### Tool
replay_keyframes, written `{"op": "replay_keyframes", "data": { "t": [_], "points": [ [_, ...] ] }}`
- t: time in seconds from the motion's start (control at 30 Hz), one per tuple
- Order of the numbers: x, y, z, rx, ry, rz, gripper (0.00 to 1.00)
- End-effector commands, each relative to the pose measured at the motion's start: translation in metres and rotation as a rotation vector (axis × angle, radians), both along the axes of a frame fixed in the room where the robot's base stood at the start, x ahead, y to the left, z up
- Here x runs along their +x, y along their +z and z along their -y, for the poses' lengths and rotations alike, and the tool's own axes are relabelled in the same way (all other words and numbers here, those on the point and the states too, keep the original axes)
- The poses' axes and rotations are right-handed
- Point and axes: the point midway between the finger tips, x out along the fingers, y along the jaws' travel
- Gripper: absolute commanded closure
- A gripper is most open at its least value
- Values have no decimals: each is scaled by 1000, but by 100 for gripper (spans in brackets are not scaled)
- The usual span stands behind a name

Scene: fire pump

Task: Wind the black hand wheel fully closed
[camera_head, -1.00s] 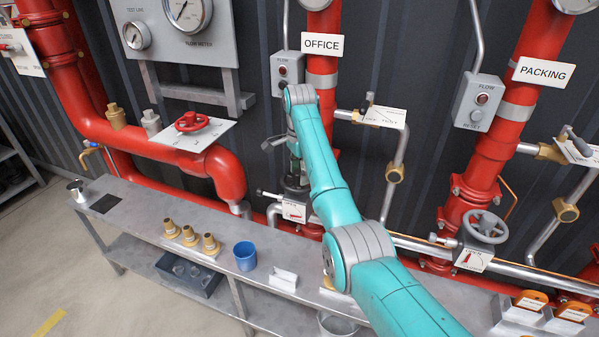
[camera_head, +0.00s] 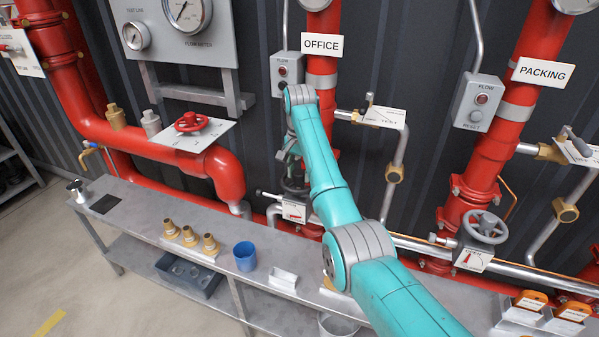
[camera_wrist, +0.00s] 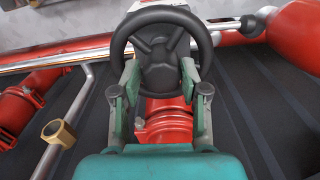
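The black hand wheel (camera_head: 295,187) sits low on the red OFFICE pipe, partly hidden by my arm in the head view. In the wrist view the wheel (camera_wrist: 160,42) fills the top middle, with its rim, spokes and dark hub visible. My gripper (camera_wrist: 160,72) has its two fingers spread, one on each side of the hub, with the tips by the near rim. I cannot tell whether they touch it. In the head view my gripper (camera_head: 291,165) is just above the wheel. A white plate with a red pointer (camera_head: 294,212) is below the wheel.
A grey hand wheel (camera_head: 487,228) is on the PACKING pipe, and a red one (camera_head: 190,122) is at left. Pipes surround the black wheel.

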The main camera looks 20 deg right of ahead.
Motion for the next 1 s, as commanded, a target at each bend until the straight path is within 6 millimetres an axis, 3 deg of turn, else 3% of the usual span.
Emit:
{"op": "replay_keyframes", "data": {
  "t": [0.03, 0.13, 0.37, 0.97, 1.0],
  "points": [
    [0, 0, 0, 0, 0, 0, 76],
    [0, 0, 0, 0, -1, -1, 100],
    [-1, -1, 1, 0, -34, -3, 100],
    [-2, -2, 2, -3, -665, -7, 100],
    [-2, -2, 2, -4, -679, -8, 60]
  ]
}}
